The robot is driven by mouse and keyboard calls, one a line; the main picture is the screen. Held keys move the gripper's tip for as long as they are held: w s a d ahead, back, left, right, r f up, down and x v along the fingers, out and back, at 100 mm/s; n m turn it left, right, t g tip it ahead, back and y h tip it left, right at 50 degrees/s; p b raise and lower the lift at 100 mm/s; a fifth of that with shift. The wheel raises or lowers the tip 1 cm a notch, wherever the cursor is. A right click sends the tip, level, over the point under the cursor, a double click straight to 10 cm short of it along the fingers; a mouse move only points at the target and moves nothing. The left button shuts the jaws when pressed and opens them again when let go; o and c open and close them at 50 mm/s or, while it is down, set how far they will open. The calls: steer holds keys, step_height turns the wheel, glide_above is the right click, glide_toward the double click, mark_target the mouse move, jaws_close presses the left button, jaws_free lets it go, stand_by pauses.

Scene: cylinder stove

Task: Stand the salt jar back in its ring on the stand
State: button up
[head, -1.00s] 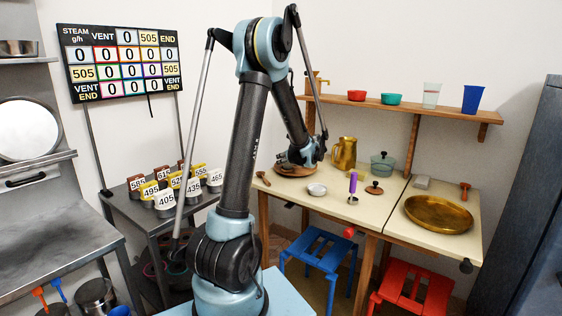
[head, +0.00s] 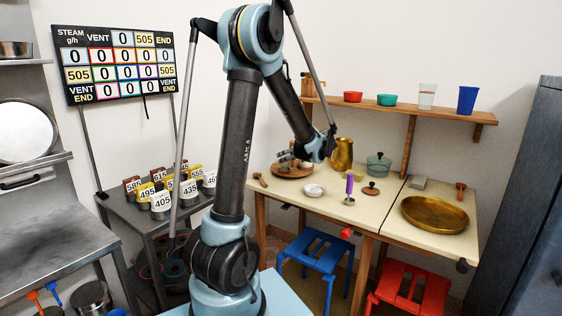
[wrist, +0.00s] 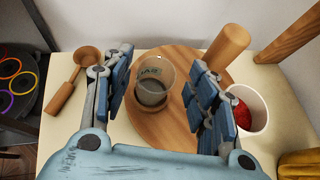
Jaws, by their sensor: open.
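In the wrist view a clear jar (wrist: 152,88) with lettering near its rim and grey contents stands on a round wooden stand (wrist: 185,132). My gripper (wrist: 160,66) is open, with one blue finger on each side of the jar and visible gaps between. A wooden post (wrist: 229,46) rises from the stand behind the right finger. In the head view my gripper (head: 288,157) is low over the wooden stand (head: 292,172) on the table, and the jar is too small to make out.
A white cup with red contents (wrist: 245,110) is close beside the right finger. A wooden ladle (wrist: 74,82) lies left of the stand. A brass pitcher (head: 342,153) stands right of my gripper. A small white bowl (head: 314,190) and a purple-handled tool (head: 349,188) are nearer the table's front.

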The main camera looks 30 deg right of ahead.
steer(key=v, duration=0.4)
steer(key=shift+s+r, duration=0.1)
stand_by(0.5)
